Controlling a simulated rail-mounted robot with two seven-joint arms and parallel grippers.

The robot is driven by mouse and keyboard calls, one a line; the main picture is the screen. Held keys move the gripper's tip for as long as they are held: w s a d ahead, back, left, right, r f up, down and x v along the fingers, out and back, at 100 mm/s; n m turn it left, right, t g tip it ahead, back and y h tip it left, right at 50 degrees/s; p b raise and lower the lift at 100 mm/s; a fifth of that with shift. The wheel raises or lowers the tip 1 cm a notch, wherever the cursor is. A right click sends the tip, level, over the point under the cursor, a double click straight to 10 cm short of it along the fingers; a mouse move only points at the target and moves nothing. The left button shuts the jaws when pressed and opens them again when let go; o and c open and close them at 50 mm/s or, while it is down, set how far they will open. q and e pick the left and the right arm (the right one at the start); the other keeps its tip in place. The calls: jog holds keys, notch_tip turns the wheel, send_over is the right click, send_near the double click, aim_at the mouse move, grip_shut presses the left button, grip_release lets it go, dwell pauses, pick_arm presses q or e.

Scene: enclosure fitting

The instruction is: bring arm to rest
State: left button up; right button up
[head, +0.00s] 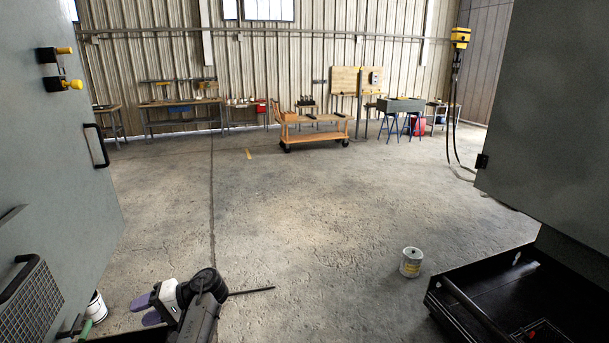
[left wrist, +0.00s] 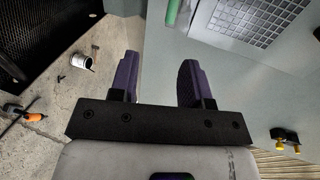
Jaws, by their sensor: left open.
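My left gripper (head: 147,308) shows low in the head view, left of centre, with purple fingers pointing left toward a grey cabinet panel. In the left wrist view its two purple fingers (left wrist: 158,80) stand apart with nothing between them. The grey panel (left wrist: 170,60) lies beyond the fingers; whether they touch it I cannot tell. My right gripper is not in either view.
A grey panel (head: 50,150) with a black handle stands at left, and another grey enclosure (head: 550,110) at right above a black tray (head: 440,302). A paint can (head: 411,263) stands on the floor. A cart (head: 315,132) and benches stand far back. The middle floor is clear.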

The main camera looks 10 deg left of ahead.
pick_arm(q)
jog(key=w+d+r+t+h, duration=0.2)
jog(key=r+t+h, duration=0.1)
jog(key=r+t, duration=0.25)
jog(key=w+d+r+t+h, duration=0.2)
jog(key=w+r+t+h, duration=0.1)
jog(key=r+t, duration=0.3)
jog(key=s+d+r+m+t+h, duration=0.1)
jog(key=s+d+m+t+h, duration=0.1)
jog(key=s+d+t+h, duration=0.45)
jog(key=s+d+f+m+g+h, duration=0.1)
jog(key=s+d+f+m, duration=0.1)
jog(key=s+d+f, duration=0.4)
jog(key=s+d+f+m+h, duration=0.1)
jog(key=s+d+f, duration=0.25)
jog(key=s, duration=0.45)
jog(key=s+d+f+m+g, duration=0.1)
jog(key=s+f+g, duration=0.7)
jog(key=s+f, duration=1.65)
notch_tip(320, 180, up, 29)
jog(key=s+p, duration=0.1)
jog(key=p, duration=2.6)
jog(key=shift+s, duration=0.35)
